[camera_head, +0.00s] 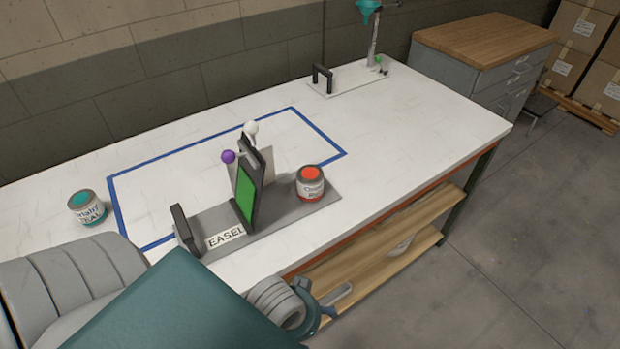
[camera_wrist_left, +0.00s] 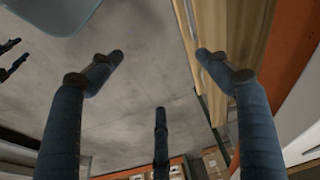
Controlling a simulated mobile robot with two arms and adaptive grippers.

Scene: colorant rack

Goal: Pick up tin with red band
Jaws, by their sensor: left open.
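The tin with red band (camera_head: 310,183) stands upright at the right end of the grey easel base (camera_head: 277,222), right of the green panel. It has a red top and a white label. My left gripper shows in the left wrist view (camera_wrist_left: 160,82) with its dark blue fingers spread and nothing between them. Below it is grey floor, with the table's edge and wooden shelf at the right. In the head view my left arm covers the lower left, and the fingers are mostly hidden. Dark finger-like parts at the wrist view's left edge may be my right gripper.
A teal-topped tin (camera_head: 87,208) stands at the table's left. The easel has an upright green panel (camera_head: 246,189), purple and white knobs and a black handle (camera_head: 186,230). A funnel stand (camera_head: 372,40) is at the back. The white table (camera_head: 420,140) is clear right of the tin.

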